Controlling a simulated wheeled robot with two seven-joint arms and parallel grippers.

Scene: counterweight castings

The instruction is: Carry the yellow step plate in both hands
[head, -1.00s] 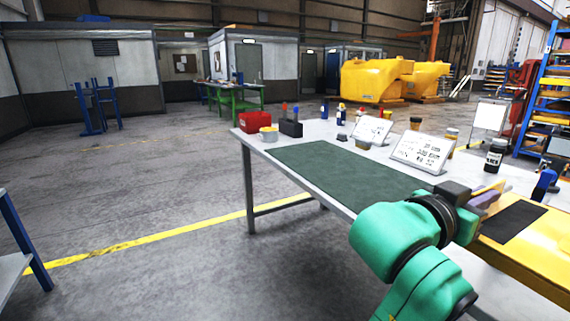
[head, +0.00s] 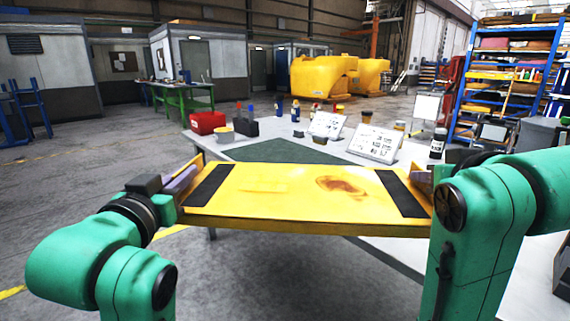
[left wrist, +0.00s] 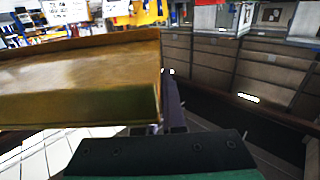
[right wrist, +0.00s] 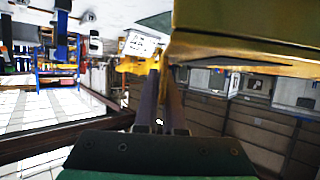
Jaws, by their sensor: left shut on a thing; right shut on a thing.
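The yellow step plate (head: 290,195) is held up level between my two arms in the head view, in front of the table. It has a dark strip near each end and a brown stain right of its middle. My left gripper (head: 182,182) is shut on its left end. My right gripper (head: 426,182) is shut on its right end, partly hidden by my right arm. The plate also fills the upper left of the left wrist view (left wrist: 80,85) and the upper right of the right wrist view (right wrist: 245,35).
A grey table (head: 235,147) with a green mat (head: 285,152) stands just behind the plate. It carries a red bin (head: 207,122), white sign cards (head: 374,143) and several bottles. Blue shelving (head: 510,70) stands back right. Open floor (head: 70,175) lies to the left.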

